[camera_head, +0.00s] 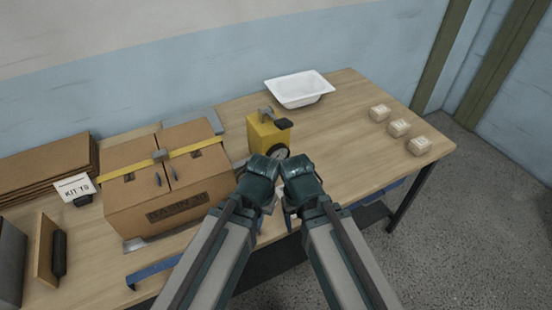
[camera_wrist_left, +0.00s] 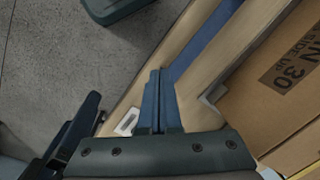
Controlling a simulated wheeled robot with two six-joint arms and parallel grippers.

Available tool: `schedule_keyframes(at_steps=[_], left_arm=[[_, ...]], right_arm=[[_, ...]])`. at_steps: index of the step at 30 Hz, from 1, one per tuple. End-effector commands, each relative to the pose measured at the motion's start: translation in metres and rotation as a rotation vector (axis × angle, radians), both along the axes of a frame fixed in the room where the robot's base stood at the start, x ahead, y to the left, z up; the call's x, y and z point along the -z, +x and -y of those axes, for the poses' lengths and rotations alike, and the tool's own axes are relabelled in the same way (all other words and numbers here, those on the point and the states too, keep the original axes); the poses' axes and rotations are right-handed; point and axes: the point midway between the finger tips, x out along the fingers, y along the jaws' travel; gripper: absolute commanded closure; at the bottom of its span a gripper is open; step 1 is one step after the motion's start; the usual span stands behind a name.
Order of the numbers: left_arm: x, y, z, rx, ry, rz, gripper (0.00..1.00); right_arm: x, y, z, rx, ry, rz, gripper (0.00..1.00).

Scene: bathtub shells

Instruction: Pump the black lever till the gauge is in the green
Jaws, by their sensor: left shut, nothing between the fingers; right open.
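The yellow pump box (camera_head: 266,134) stands on the table at mid-picture in the head view. Its black lever (camera_head: 284,123) sticks out at the top right. The round gauge (camera_head: 280,152) faces front, but my wrists partly cover it, and its needle is too small to read. My right gripper (camera_head: 289,212) hangs open in front of the pump, near the table's front edge, apart from the lever. My left gripper (camera_wrist_left: 159,76) is shut and empty in the left wrist view, pointing down by the table edge; in the head view its fingers are mostly hidden by its wrist.
A taped cardboard box (camera_head: 160,195) stands left of the pump, close to my left arm. A white basin (camera_head: 299,89) is behind, and several small wrapped blocks (camera_head: 399,127) lie at the right. The table (camera_head: 345,135) is clear right of the pump.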

Motion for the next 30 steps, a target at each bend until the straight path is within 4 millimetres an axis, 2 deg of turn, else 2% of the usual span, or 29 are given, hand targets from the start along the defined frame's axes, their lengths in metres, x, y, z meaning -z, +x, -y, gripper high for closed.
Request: schedule_keyframes(at_steps=[7,11,14,20,25,30], left_arm=[[-0.001,0.001,0.0,0.001,-0.002,-0.001,1.0],[-0.014,0.014,0.005,0.027,-0.043,-0.011,1.0],[-0.036,0.037,0.011,0.079,-0.125,-0.025,1.0],[-0.098,0.105,0.021,0.24,-0.368,-0.003,1.0],[-0.156,0.167,0.016,0.378,-0.565,0.092,1.0],[-0.211,0.222,0.001,0.491,-0.712,0.228,1.0]], right_arm=[[-0.001,0.0,0.0,0.0,0.0,0.0,0.31],[-0.015,0.0,0.0,0.001,0.0,0.0,0.31],[-0.037,0.0,0.0,0.003,0.001,-0.001,0.31],[-0.092,0.0,0.0,0.007,0.001,-0.002,0.31],[-0.135,-0.001,0.0,0.011,0.002,-0.002,0.31],[-0.169,-0.001,0.0,0.014,0.002,-0.002,0.31]])
